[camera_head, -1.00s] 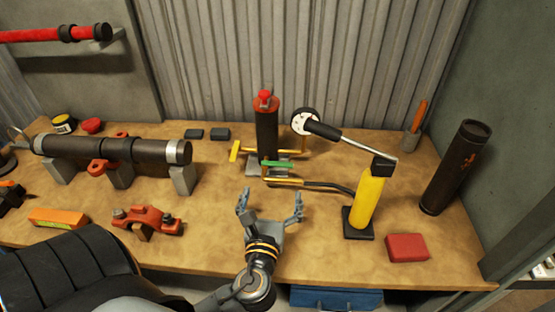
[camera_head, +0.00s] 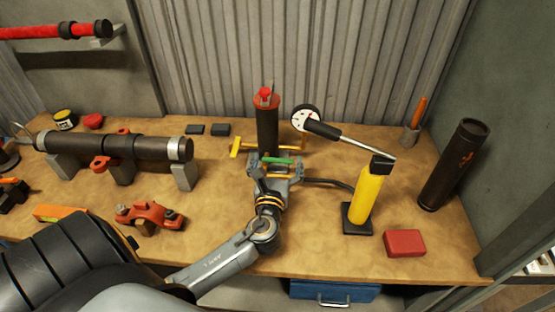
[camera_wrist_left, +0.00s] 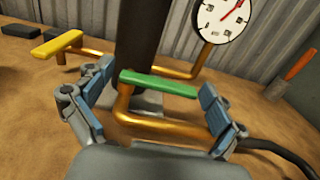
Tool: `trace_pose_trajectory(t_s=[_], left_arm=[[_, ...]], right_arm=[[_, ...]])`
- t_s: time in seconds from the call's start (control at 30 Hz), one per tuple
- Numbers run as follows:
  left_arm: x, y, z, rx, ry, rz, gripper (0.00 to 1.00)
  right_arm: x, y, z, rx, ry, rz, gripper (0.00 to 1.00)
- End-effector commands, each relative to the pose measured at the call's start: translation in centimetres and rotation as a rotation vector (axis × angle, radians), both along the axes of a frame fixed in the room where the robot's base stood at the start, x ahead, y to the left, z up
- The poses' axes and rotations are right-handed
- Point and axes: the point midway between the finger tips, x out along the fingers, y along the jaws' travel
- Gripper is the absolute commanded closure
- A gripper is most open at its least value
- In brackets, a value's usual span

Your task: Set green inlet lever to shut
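The green inlet lever (camera_head: 278,161) is a short green bar on a brass pipe at the foot of a dark upright riser pipe (camera_head: 267,130) with a red cap. My left gripper (camera_head: 275,164) is open, with one finger on each side of the green lever. In the left wrist view the green lever (camera_wrist_left: 158,83) lies crosswise between the two blue-padded fingers (camera_wrist_left: 150,110), its brass pipe (camera_wrist_left: 150,124) bending below it. Whether a pad touches the lever, I cannot tell. My right gripper is not in view.
A yellow lever (camera_head: 235,147) is on the left and a dial gauge (camera_head: 306,118) on the right of the riser. A yellow hand pump (camera_head: 368,195) with a black hose stands to the right. A red block (camera_head: 404,243) lies near the front edge. A clamped dark pipe (camera_head: 120,148) lies at left.

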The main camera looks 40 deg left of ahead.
Motion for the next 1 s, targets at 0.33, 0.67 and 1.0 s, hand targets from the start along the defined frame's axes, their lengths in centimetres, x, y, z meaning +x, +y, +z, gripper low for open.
trace_pose_trajectory(t_s=[0.33, 0.67, 1.0], left_arm=[[0.0, 0.0, 0.0, -0.001, 0.0, -0.001, 0.79], [-0.3, -0.1, 0.1, 0.002, 0.001, -0.075, 0.79], [-1.1, -0.3, -0.2, 0.003, 0.002, -0.319, 0.79]], right_arm=[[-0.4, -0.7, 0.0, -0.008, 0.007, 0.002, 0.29], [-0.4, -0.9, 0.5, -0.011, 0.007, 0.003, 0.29], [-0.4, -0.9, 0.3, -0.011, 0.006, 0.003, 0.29]])
